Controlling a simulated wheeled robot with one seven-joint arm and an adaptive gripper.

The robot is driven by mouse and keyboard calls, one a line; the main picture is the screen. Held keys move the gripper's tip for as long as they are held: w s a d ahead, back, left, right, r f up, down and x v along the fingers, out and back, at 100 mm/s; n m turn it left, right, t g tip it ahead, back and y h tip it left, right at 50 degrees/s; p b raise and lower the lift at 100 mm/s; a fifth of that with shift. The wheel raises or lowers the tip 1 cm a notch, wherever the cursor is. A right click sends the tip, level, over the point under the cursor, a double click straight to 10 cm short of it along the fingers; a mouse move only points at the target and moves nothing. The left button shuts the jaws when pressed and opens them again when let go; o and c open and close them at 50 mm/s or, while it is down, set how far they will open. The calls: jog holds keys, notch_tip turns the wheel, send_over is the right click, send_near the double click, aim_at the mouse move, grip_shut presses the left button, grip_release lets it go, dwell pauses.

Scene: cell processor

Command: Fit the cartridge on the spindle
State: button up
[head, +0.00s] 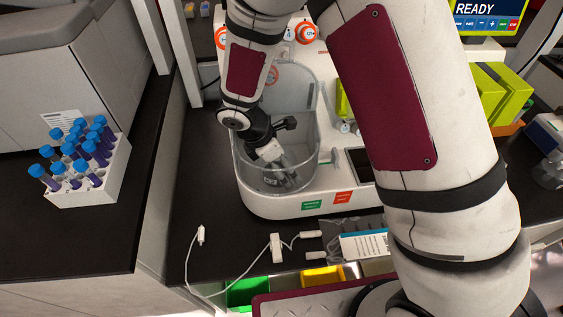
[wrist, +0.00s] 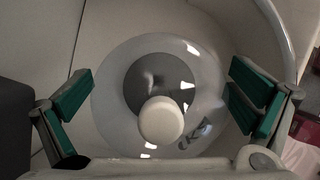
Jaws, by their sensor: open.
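The cartridge (wrist: 122,80) looks like a clear, round bowl with a grey disc inside and a pale round knob on top. In the wrist view it sits between the two green-padded fingers of my gripper (wrist: 162,98), with gaps on both sides. In the head view my gripper (head: 284,180) points down inside the clear-walled chamber (head: 246,160) of the white processor (head: 285,206). The cartridge is hard to make out there, behind the fingers and the clear wall. The spindle is hidden, so I cannot tell how the cartridge sits on it.
The chamber's wall surrounds my gripper closely. A white rack (head: 100,182) of blue-capped tubes stands on the left bench. A white cable (head: 189,262) lies in front of the processor, above green (head: 248,290) and yellow (head: 322,276) bins. A screen (head: 487,17) reads READY.

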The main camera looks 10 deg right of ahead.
jog(key=v, duration=0.7)
jog(key=shift+s+a+r, duration=0.1)
jog(key=shift+r, duration=0.1)
jog(key=shift+a, duration=0.1)
dwell(0.8)
